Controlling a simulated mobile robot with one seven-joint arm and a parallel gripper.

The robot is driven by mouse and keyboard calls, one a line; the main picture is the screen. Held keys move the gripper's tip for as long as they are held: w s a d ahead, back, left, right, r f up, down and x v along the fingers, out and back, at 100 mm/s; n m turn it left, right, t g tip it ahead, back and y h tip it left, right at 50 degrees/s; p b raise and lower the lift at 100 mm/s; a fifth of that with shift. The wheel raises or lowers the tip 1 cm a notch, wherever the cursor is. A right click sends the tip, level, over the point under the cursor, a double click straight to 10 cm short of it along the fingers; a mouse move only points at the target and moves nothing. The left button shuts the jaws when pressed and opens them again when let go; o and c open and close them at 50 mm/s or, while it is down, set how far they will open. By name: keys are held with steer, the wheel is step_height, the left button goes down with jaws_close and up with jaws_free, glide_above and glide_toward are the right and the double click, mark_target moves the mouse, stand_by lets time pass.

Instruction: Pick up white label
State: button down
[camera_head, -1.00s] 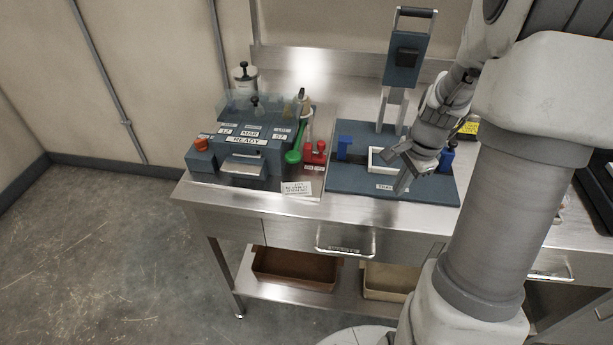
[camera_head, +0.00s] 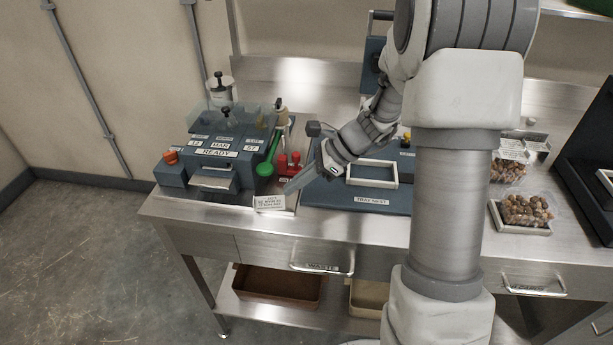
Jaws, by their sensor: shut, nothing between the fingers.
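A blue-grey label printer (camera_head: 215,150) marked READY stands at the left of the steel bench. A pale, label-like strip (camera_head: 212,183) shows at its front slot; I cannot tell whether it is a loose label. My gripper (camera_head: 291,188) is shut and empty. It points down and left, just above and right of the card in the picture; I cannot tell whether it touches the card.
A green-handled tool (camera_head: 266,167) and red stamp-like pieces (camera_head: 289,165) stand close behind my gripper. A blue tray nest (camera_head: 345,201) holding a white frame (camera_head: 371,182) is to the right. Clear trays of nuts (camera_head: 524,211) sit further right. The floor at left is clear.

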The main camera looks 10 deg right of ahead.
mark_target(255, 202)
steer(key=x, duration=0.3)
steer(key=shift+a+f, duration=0.25)
steer(key=shift+a, duration=0.05)
steer(key=shift+w+a+r, duration=0.1)
steer(key=shift+w+a, duration=0.05)
steer(key=shift+a, duration=0.45)
steer(key=shift+w+a+r, duration=0.1)
steer(key=shift+w+a, duration=0.05)
steer(key=shift+a, duration=0.4)
steer(key=shift+w+a+b, duration=0.15)
steer(key=shift+a+b, duration=0.15)
steer(key=shift+a, duration=0.25)
steer(key=a, duration=0.3)
steer(key=w+a, duration=0.1)
steer(key=a, duration=0.2)
steer(key=shift+w+a+p, duration=0.15)
steer(key=shift+a+p, duration=0.1)
steer(key=shift+p, duration=0.15)
steer(key=shift+d, duration=0.15)
